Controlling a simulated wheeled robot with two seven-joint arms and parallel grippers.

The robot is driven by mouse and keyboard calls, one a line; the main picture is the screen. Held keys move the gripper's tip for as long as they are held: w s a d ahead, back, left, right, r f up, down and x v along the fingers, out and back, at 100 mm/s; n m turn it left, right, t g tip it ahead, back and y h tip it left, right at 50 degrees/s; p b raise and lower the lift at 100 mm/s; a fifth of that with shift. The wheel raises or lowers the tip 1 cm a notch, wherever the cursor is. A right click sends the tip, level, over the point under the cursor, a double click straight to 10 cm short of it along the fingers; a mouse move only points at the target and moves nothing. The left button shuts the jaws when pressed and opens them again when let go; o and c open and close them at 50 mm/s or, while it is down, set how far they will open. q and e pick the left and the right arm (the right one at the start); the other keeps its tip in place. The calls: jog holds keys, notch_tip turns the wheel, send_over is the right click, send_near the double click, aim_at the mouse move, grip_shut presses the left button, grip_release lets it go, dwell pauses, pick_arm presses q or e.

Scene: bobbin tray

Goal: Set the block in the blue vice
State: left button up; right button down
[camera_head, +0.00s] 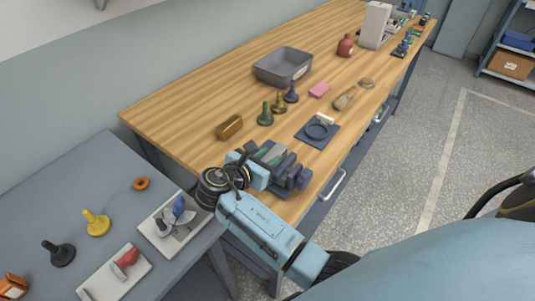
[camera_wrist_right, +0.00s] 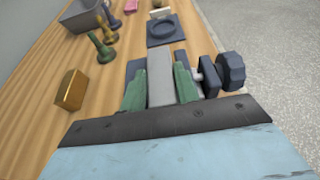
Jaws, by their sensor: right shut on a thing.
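The blue vice (camera_head: 292,176) sits near the front edge of the wooden bench, a dark blue body with upright jaws. In the right wrist view its screw end (camera_wrist_right: 232,68) shows at the right. My right gripper (camera_head: 268,155) is at the vice, its green fingers shut on a grey block (camera_wrist_right: 160,76). The block lies between the fingers, in line with the gap between the vice jaws. How deep it sits, and whether it touches the vice floor, is hidden. My left gripper is not in view.
A brass block (camera_head: 229,127) lies left of the vice. Several bobbin-shaped pieces (camera_head: 266,115), a grey bin (camera_head: 283,67) and a dark plate with a ring (camera_head: 317,131) lie beyond. A lower grey table (camera_head: 60,205) holds white trays at left.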

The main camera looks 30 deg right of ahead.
jog(key=c, duration=1)
grip_release()
jog(key=shift+o, duration=0.2)
jog(key=v, duration=1.3)
jog(key=shift+s, duration=0.2)
